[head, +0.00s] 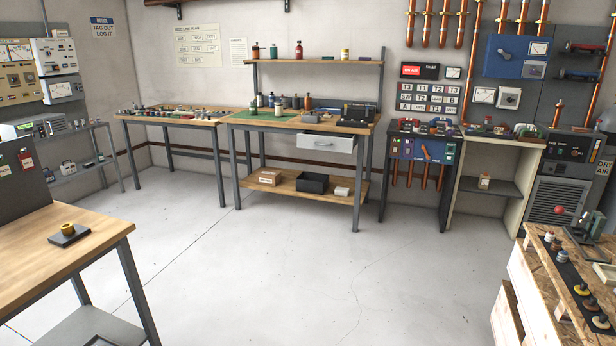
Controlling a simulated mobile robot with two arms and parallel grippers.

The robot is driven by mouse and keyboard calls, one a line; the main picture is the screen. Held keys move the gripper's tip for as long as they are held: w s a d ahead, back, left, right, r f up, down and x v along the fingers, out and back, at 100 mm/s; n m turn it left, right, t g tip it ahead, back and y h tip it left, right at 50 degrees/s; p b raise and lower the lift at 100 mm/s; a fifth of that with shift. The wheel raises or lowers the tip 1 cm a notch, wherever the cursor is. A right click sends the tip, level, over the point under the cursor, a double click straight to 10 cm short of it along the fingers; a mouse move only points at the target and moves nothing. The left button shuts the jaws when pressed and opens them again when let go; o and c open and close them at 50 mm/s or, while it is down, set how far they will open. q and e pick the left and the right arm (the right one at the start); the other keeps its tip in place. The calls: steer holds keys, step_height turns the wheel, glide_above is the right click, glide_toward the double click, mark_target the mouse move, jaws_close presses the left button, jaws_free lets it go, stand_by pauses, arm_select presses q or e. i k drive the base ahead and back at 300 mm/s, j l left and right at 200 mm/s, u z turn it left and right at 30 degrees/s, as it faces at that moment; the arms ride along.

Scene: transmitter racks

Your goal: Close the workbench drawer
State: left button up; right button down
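The workbench (237,121) stands against the back wall with a wooden top, grey legs and an upper shelf. Its drawer (328,143) is a light grey box front with a small dark handle, under the right half of the top. The drawer front stands out from the bench's front edge, so the drawer looks open. The inside of the drawer is mostly hidden. Neither of my grippers shows in the head view.
A wooden table (95,236) is at the near left. A wooden crate stand (530,275) with a row of parts is at the near right. Open grey floor (270,270) lies between them, up to the workbench. A lower shelf (338,198) holds boxes under the drawer.

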mark_target(303, 141)
steer(key=i, duration=2.55)
steer(key=l+z, duration=0.05)
steer(key=l, duration=0.05)
